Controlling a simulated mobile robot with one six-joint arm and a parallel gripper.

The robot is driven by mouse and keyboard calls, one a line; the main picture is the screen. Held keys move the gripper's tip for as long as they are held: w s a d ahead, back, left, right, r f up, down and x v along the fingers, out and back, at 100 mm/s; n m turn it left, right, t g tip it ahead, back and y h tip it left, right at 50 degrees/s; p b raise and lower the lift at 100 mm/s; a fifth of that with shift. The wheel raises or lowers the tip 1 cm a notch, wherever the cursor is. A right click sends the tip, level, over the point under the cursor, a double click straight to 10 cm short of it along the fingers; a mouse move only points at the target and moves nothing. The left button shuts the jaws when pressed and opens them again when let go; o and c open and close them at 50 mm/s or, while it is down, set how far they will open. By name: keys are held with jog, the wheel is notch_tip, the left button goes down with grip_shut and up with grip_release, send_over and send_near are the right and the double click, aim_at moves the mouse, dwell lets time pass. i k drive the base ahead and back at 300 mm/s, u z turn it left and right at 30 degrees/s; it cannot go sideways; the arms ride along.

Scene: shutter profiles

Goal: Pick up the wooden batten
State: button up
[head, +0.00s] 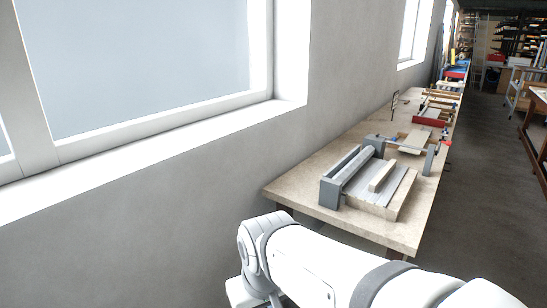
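Other pale wood pieces lie close by: one along the fixture's front right edge (403,198), and a flatter board (415,143) farther back between grey clamp parts. My white arm crosses the bottom of the view, in front of and below the bench. My gripper is out of the picture, so its state and its distance from the batten do not show.
The bench runs back along the wall under the windows. Farther along it are a red tray (428,122), a red-handled clamp (445,143) and more wood pieces. The near left bench top is bare. Open floor (480,190) lies right of the bench, with another table (537,120) beyond.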

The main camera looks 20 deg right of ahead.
aim_at(381, 178)
jog(key=z, duration=0.5)
jog(key=i, duration=1.3)
jog(key=z, duration=1.2)
jog(key=i, duration=0.5)
jog(key=z, duration=0.25)
jog(key=k, duration=0.85)
jog(key=z, duration=0.15)
jog(key=i, duration=0.9)
